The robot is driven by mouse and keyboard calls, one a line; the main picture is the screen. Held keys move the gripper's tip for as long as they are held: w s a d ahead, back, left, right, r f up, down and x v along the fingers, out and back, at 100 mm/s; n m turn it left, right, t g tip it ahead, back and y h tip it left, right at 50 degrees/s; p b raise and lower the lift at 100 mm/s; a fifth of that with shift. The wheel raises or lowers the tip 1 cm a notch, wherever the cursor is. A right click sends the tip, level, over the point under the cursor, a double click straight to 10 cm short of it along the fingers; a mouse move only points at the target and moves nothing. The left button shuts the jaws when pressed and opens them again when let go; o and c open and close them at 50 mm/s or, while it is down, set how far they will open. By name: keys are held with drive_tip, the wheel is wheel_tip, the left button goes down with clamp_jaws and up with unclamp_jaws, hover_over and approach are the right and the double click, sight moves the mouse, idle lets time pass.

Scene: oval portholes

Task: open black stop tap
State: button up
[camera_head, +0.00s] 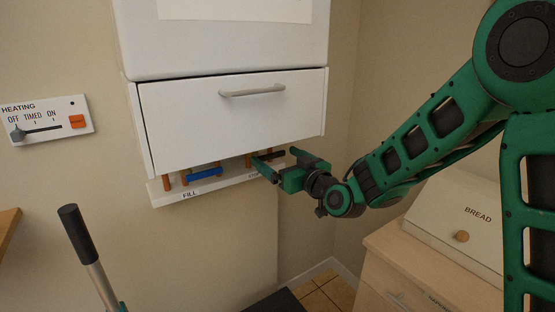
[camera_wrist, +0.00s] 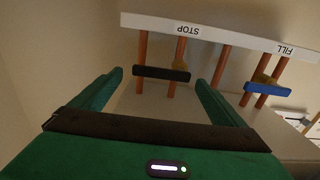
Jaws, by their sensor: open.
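The black stop tap (camera_wrist: 161,74) is a dark bar lying across two copper pipes, with a brass body behind it, near the upside-down STOP label (camera_wrist: 188,30) in the wrist view. Its bar runs sideways across the pipes. My gripper (camera_wrist: 159,77) is open, with one green finger on each side of the bar in that view. I cannot tell whether the bar lies between the fingers in depth or beyond them. In the head view my gripper (camera_head: 275,157) is under the right end of the white boiler and largely hides the black tap.
A blue fill tap (camera_head: 204,174) sits to the left on its own pipes above the white labelled strip (camera_head: 215,187). The boiler's white front panel (camera_head: 230,115) with a handle hangs just above. A bread bin (camera_head: 460,220) stands on a cabinet at right.

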drive_tip(key=shift+w+a, duration=0.25)
drive_tip(key=shift+w, duration=0.15)
drive_tip(key=c, duration=1.4)
drive_tip(key=shift+d, duration=0.1)
drive_tip(key=shift+c, duration=0.7)
